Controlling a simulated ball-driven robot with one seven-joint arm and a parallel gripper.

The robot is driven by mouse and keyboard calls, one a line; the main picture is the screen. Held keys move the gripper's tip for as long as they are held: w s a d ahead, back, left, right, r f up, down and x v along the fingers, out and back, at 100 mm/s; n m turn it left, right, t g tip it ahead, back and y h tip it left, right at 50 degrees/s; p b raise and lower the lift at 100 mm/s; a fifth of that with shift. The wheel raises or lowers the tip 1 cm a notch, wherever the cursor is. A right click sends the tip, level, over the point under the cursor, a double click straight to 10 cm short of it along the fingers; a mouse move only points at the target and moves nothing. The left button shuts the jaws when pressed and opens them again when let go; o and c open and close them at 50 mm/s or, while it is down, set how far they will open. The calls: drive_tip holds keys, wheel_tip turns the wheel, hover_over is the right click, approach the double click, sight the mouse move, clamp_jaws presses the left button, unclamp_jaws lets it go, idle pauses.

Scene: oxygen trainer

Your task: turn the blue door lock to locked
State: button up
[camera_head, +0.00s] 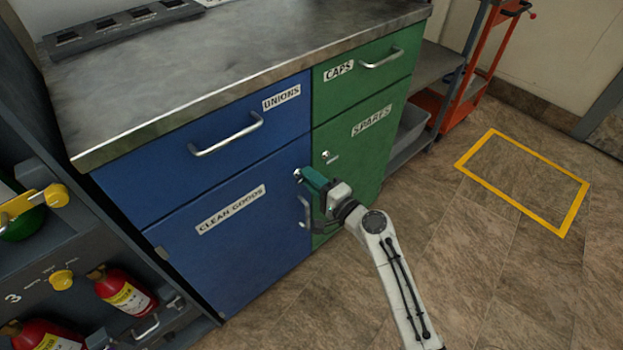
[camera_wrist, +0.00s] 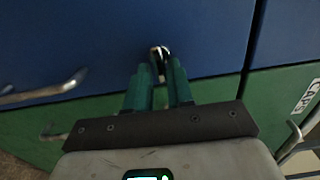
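The blue door (camera_head: 238,225), labelled CLEAN GOODS, is shut below the blue drawer. Its small silver lock (camera_head: 297,174) sits near the upper right corner, above the door's bar handle (camera_head: 305,212). My gripper (camera_head: 307,181) is right at the lock, with its teal fingers toward the door. In the wrist view the lock (camera_wrist: 159,52) shows just beyond and between the fingertips (camera_wrist: 162,68). A narrow gap separates the fingers. Whether they touch or grip the lock is not clear. The lock's turned position is too small to read.
The green door (camera_head: 362,155) with its own lock (camera_head: 325,155) adjoins on the right. The blue drawer handle (camera_head: 227,136) sticks out above. A grey rack with red extinguishers (camera_head: 124,292) stands at left. The floor at right is open, with a yellow outline (camera_head: 480,187).

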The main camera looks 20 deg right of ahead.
drive_tip(key=shift+o, duration=1.3)
drive_tip(key=v, duration=1)
drive_tip(key=shift+s, duration=0.4)
drive_tip(key=shift+d, duration=0.1)
drive_tip(key=s+a+f+n+g, duration=0.2)
drive_tip(key=s+f+n+g, duration=0.2)
drive_tip(key=s+n+g, duration=0.15)
drive_tip(key=s+a+f+n+g, duration=0.3)
drive_tip(key=s+n+g, duration=0.15)
drive_tip(key=s, duration=0.25)
drive_tip(key=s+d+r+n+g+h+p, duration=0.1)
drive_tip(key=s+d+n+g+h, duration=0.2)
drive_tip(key=s, duration=0.5)
drive_tip(key=s+d+n+g+h, duration=0.1)
drive_tip(key=s+d+g+h, duration=0.2)
drive_tip(key=s+d, duration=0.4)
wheel_tip(320, 180, up, 21)
drive_tip(key=a+p, duration=0.1)
drive_tip(key=p, duration=2)
drive_tip(key=shift+s+a+r, duration=0.2)
drive_tip(key=shift+s+a, duration=0.1)
drive_tip(key=shift+s, duration=0.15)
